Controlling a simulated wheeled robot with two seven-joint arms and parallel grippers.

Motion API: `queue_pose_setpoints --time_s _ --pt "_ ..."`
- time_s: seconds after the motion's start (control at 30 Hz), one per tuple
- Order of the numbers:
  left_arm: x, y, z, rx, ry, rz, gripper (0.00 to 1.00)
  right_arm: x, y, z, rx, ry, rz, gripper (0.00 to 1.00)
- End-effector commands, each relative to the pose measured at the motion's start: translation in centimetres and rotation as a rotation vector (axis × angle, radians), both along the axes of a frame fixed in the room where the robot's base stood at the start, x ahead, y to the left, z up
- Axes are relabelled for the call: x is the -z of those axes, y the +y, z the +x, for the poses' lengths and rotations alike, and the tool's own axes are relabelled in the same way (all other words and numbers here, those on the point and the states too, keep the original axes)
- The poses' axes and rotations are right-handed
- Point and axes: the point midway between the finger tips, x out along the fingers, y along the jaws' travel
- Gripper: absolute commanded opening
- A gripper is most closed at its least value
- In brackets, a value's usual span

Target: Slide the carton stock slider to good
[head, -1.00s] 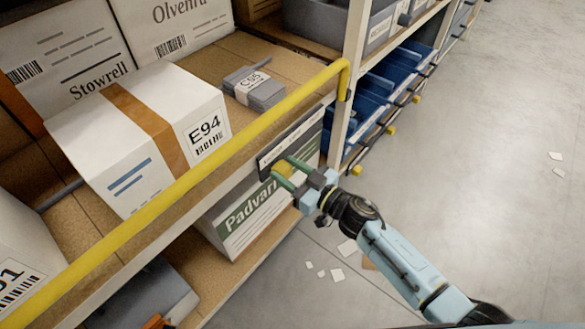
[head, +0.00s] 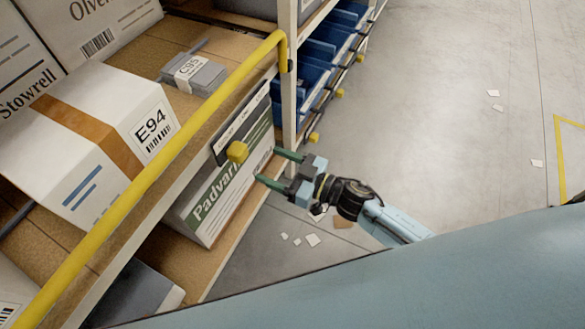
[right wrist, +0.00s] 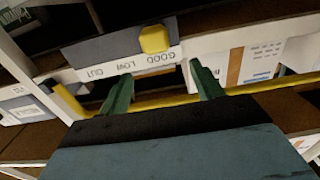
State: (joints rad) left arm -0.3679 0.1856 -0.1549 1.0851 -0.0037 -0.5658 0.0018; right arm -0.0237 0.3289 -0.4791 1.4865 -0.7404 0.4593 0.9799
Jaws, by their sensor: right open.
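The carton stock slider is a dark plate with a pale label strip (head: 243,120) on the shelf's front edge, under the yellow rail. Its yellow knob (head: 237,152) sits near the plate's left end in the head view. In the right wrist view the knob (right wrist: 155,39) is beside the word GOOD; LOW and OUT are further left on the upside-down strip (right wrist: 125,63). My right gripper (head: 272,168) is open and empty, to the right of the knob and apart from it. Its two green fingers (right wrist: 160,82) point toward the strip. My left gripper is not in view.
The yellow rail (head: 150,185) runs along the shelf front above the slider. The E94 carton (head: 90,140) and a grey C95 item (head: 194,74) lie on the shelf. A Padvari carton (head: 222,195) is below. Blue bins (head: 318,50) stand beyond the post. Open floor lies to the right.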

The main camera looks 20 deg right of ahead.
Motion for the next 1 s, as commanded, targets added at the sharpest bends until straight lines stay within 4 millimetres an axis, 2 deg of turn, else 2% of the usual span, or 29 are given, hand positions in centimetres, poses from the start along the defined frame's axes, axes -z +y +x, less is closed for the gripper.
queue_pose_setpoints --time_s 0.1,0.3,0.87,1.0 --pt "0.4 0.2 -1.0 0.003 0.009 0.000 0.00 0.0 -1.7 -1.6 0.000 0.002 -0.001 0.65" --pt "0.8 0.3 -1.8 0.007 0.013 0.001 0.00 0.0 -3.2 -3.0 -0.001 0.001 0.001 0.65" --pt "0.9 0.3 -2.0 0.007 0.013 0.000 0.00 0.0 -3.4 -3.2 0.000 0.000 0.000 0.65" --pt "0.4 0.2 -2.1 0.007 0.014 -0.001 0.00 0.3 -3.8 -3.1 0.024 0.015 -0.008 0.65"
